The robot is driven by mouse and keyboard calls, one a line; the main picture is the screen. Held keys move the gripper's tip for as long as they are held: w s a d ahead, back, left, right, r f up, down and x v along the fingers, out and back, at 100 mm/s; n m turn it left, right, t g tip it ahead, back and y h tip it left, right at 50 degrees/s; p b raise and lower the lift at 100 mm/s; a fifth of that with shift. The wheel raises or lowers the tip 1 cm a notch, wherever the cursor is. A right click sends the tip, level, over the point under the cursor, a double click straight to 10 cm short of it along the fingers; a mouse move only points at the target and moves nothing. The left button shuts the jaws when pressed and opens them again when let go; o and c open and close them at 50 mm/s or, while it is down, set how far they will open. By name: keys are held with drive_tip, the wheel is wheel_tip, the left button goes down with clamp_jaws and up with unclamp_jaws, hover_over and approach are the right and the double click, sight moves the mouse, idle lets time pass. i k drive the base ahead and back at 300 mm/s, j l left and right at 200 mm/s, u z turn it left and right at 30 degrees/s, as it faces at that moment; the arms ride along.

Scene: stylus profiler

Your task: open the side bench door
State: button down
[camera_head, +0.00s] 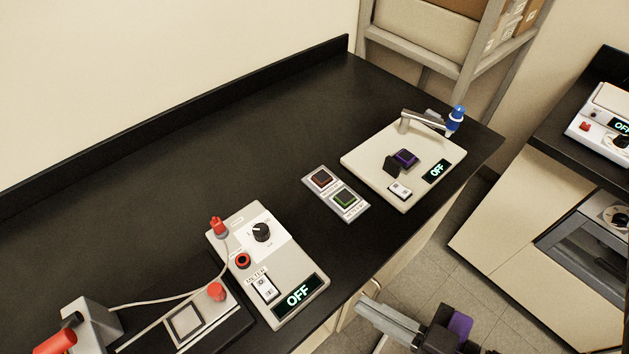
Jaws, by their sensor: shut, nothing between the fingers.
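My gripper (366,307) is at the bottom centre-right, its grey fingers pointing left toward the front of the black-topped bench (240,130). The fingers are shut and hold nothing. Only a narrow strip of the bench's cream front (403,254) shows below the countertop edge. A small pale fitting (373,286) shows there, just above the fingertips, perhaps a handle; I cannot tell whether the gripper touches it. Most of the front is hidden by the countertop and the view's edge, so I cannot tell the door's outline or state.
A grey meter box (222,262), a two-button panel (324,206) and a cream instrument (365,161) stand on the countertop. A second bench (530,262) is at right, a shelf rack (420,50) behind. Tiled floor (440,272) is clear between the benches.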

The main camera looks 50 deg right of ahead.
sight(372, 289)
drive_tip(key=k+z, duration=0.3)
drive_tip(key=k, duration=0.15)
drive_tip(key=k+l+z, duration=0.1)
drive_tip(key=k+z, duration=0.2)
drive_tip(key=k, duration=0.2)
drive_tip(key=k+l+z, duration=0.25)
drive_tip(key=k, duration=0.2)
